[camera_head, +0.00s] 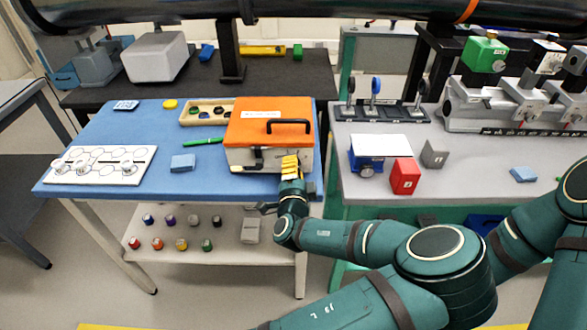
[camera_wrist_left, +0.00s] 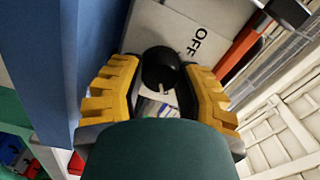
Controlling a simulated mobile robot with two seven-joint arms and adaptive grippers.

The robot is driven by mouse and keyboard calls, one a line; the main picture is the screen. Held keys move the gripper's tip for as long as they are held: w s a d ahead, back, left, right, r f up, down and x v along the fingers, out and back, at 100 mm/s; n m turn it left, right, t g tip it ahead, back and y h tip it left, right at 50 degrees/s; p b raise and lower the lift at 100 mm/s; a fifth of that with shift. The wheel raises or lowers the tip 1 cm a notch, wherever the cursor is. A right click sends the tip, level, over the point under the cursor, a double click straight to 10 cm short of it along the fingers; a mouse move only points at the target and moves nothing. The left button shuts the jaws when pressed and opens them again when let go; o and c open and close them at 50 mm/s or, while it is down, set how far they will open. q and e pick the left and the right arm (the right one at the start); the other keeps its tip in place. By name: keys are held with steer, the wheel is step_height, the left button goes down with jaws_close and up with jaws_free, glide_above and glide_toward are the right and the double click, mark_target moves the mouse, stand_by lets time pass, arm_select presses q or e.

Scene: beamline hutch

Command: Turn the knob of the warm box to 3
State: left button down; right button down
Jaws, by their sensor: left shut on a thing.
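The warm box (camera_head: 240,158) has an orange lid (camera_head: 268,118) with a black handle and a pale front. It stands at the right end of the blue table top. My left gripper (camera_head: 290,162) is at the right part of its front, yellow fingers against it. In the left wrist view the yellow fingers (camera_wrist_left: 159,88) are shut on the black round knob (camera_wrist_left: 160,66), one on each side. The word OFF shows on the pale panel (camera_wrist_left: 185,30) beside the knob. The number marks and the knob's pointer cannot be made out. My right gripper is out of view.
A wooden tray (camera_head: 190,119) stands against the box's left side, with a green marker (camera_head: 203,141) in front. A blue block (camera_head: 183,163) and a white panel (camera_head: 100,177) lie further left. A grey bench (camera_head: 355,195) stands right of a narrow gap.

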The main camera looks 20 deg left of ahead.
arm_select(q)
steer(key=shift+r, duration=0.2)
steer(key=c, duration=0.6)
jaws_free()
steer(key=shift+f, duration=0.15)
